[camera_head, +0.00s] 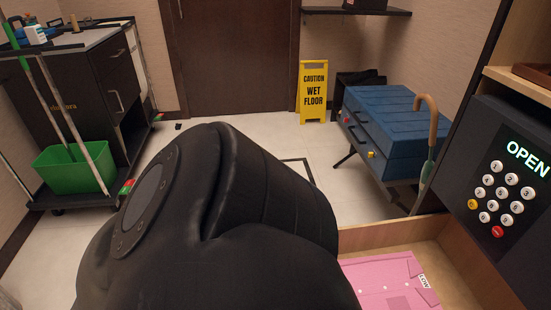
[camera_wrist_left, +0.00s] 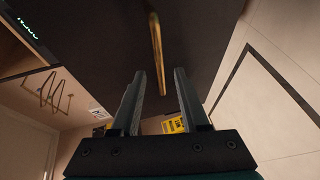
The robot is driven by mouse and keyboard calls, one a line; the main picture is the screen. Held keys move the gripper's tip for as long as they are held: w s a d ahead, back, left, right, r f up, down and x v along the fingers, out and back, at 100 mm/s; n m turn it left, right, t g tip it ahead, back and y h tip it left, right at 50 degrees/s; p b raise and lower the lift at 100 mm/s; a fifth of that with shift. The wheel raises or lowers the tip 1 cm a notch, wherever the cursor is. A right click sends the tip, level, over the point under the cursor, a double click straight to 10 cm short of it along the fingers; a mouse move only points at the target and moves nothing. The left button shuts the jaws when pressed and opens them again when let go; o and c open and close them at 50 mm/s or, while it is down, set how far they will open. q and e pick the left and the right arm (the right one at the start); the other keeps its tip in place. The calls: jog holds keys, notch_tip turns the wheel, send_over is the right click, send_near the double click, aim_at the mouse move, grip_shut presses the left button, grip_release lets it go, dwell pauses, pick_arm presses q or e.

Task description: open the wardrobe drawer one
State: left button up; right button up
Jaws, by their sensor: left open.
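In the left wrist view, my left gripper (camera_wrist_left: 160,74) is open, its two dark fingers apart. A long brass handle (camera_wrist_left: 157,45) on a dark panel (camera_wrist_left: 100,50) lies ahead, its near end showing between the fingers. I cannot tell whether the fingers touch it. In the head view, a wooden drawer (camera_head: 385,234) stands open at lower right, with a folded pink shirt (camera_head: 385,280) inside. Its front is hidden. My left gripper is not visible in the head view; a large black arm link of mine covers the lower middle.
A dark safe (camera_head: 480,140) with a keypad reading OPEN stands at right, above the drawer. A blue suitcase (camera_head: 390,125) rests on a rack. A yellow wet-floor sign (camera_head: 313,92) stands by the door. A cleaning cart with a green bucket (camera_head: 75,170) is at left. Floor between is clear.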

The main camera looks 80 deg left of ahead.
pick_arm(q)
jog(key=v, duration=1.1)
pick_arm(e)
jog(key=shift+w+d+f, duration=0.1)
jog(key=shift+w+f, duration=0.05)
jog(key=shift+f, duration=0.15)
